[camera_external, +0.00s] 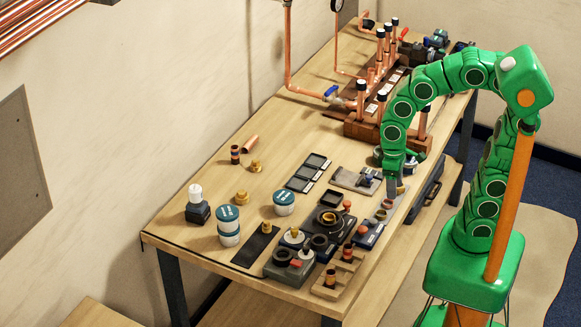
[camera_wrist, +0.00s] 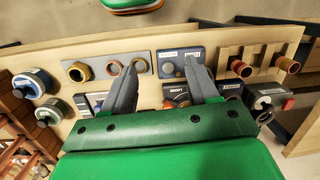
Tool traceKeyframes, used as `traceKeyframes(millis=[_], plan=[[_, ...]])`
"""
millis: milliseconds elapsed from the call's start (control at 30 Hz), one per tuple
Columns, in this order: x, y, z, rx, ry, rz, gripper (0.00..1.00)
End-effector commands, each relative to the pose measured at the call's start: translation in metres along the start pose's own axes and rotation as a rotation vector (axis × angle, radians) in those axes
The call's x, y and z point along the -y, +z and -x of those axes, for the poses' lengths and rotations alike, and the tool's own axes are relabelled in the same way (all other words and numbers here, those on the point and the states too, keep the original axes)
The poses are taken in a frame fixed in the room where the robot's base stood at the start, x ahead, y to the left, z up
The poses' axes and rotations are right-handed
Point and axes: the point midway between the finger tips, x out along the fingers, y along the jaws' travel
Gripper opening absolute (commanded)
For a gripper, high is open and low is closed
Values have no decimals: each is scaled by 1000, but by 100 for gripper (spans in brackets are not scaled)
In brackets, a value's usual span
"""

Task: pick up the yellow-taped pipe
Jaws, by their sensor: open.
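I cannot make out yellow tape on any pipe for certain. A wooden rack (camera_external: 338,270) at the near right of the bench holds two short copper pipe pieces, a nearer one (camera_external: 331,278) and a farther one (camera_external: 348,252), both with dark bands. In the wrist view, two short copper pieces, one (camera_wrist: 240,68) and another (camera_wrist: 287,64), sit in the rack to the right of my fingers. My gripper (camera_external: 395,186) is open and empty above the bench's right edge, apart from the rack. Its spread fingers (camera_wrist: 162,74) also show in the wrist view.
A grey tray with rings (camera_external: 386,205) lies near my gripper. Small dark blocks and boxes (camera_external: 366,235) crowd the bench's near right. The copper manifold (camera_external: 385,85) stands at the back. White tubs with blue lids (camera_external: 228,225) stand left. Bare wood lies left of centre.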

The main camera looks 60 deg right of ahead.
Motion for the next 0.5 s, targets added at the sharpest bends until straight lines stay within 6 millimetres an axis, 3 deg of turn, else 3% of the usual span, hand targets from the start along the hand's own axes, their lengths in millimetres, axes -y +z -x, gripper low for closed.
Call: traceKeyframes(millis=[300,500], plan=[[88,-53,-16,-64,39,29,59],[153,-77,-32,-131,65,47,59]])
